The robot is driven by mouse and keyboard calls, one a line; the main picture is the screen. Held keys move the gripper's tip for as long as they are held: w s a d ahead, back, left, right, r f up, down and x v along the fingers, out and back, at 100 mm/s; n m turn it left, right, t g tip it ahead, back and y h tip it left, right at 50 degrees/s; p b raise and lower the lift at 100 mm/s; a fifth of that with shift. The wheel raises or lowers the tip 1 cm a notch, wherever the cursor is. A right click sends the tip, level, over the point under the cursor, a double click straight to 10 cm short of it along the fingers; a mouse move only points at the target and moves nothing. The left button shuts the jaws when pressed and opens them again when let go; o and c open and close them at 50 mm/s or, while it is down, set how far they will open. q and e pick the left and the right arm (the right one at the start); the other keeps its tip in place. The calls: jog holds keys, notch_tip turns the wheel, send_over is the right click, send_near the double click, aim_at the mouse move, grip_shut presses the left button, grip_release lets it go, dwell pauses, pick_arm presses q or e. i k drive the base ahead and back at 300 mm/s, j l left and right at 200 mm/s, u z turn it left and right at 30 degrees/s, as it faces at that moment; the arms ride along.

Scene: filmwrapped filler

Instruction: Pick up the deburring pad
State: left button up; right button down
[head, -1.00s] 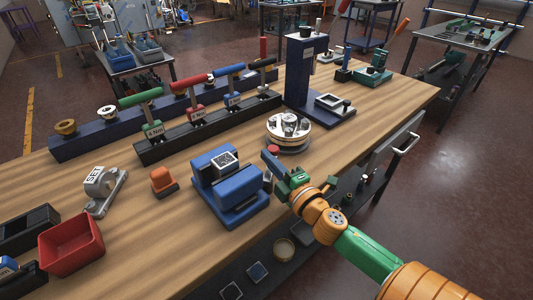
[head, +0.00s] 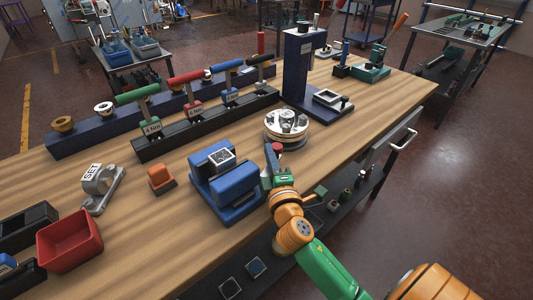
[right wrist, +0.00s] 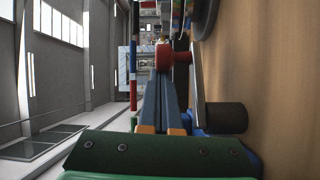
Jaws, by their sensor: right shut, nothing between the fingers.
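An orange block on a dark base (head: 161,177), the likeliest deburring pad, sits on the wooden table left of the blue vise-like fixture (head: 212,160). It is not clearly visible in the right wrist view. My right gripper (head: 272,158) is at the table's front edge, just right of the blue fixture and well right of the orange block. In the right wrist view its two fingers (right wrist: 161,105) lie together, shut with nothing held. A red knob (right wrist: 165,57) shows beyond the fingertips; whether they touch it I cannot tell. My left gripper is not in view.
A round metal fixture (head: 287,124) stands just beyond my right gripper. A grey SET clamp (head: 101,186) and a red bin (head: 69,241) are at the left. A rack of coloured-handled tools (head: 205,121) runs behind. Bare wood lies in front of the orange block.

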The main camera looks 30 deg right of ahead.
aim_at(161, 181)
jog(key=k+j, duration=0.25)
jog(key=k, duration=0.15)
jog(key=k+j, duration=0.25)
jog(key=k, duration=0.2)
